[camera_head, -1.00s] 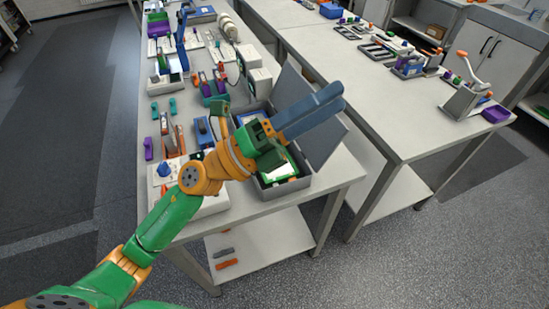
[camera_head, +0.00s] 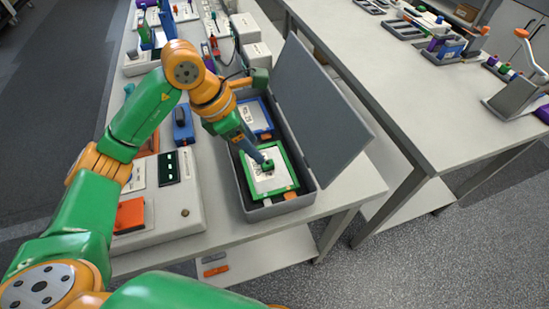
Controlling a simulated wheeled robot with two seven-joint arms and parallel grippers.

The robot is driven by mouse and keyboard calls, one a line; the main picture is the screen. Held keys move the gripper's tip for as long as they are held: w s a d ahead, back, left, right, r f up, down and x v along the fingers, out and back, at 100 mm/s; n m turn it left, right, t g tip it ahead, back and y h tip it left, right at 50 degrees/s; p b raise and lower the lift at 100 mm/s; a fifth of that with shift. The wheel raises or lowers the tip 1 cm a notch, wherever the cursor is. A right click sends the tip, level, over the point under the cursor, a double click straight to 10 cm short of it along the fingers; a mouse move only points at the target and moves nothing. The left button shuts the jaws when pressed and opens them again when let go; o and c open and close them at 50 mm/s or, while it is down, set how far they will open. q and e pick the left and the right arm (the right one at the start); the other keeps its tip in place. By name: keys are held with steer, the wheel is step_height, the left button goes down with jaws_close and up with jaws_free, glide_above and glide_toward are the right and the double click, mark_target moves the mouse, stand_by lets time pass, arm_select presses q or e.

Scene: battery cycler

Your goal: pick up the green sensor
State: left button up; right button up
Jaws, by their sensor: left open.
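The green sensor (camera_head: 284,183), a green-framed piece with a white face and a small dark green knob, lies flat in the front part of an open grey box (camera_head: 311,188). My left gripper (camera_head: 262,160) reaches down over the box, with its blue-grey fingers at the knob. The jaws are open; I cannot tell whether they touch the knob or surround it. The gripper and wrist hide part of the sensor's back left. My right gripper is not in view.
A blue-framed piece (camera_head: 262,121) lies behind the sensor in the same box. The box's grey lid (camera_head: 320,105) stands open on the right. A white device (camera_head: 180,208) with an orange part is at the left. The table's front edge is close to the box.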

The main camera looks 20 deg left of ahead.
mark_target(265, 164)
arm_select(q)
steer(key=f+p, duration=0.1)
steer(key=s+d+f+p, duration=0.1)
steer(key=shift+f+p, duration=0.2)
steer(key=shift+p, duration=0.1)
steer(key=f, duration=0.1)
steer(key=w+f, duration=0.1)
steer(key=f, duration=0.1)
steer(key=shift+w+d, duration=0.25)
steer(key=shift+d, duration=0.15)
steer(key=shift+w+f, duration=0.15)
steer(key=shift+f, duration=0.2)
steer(key=shift+r, duration=0.1)
steer(key=c, duration=0.4)
jaws_close()
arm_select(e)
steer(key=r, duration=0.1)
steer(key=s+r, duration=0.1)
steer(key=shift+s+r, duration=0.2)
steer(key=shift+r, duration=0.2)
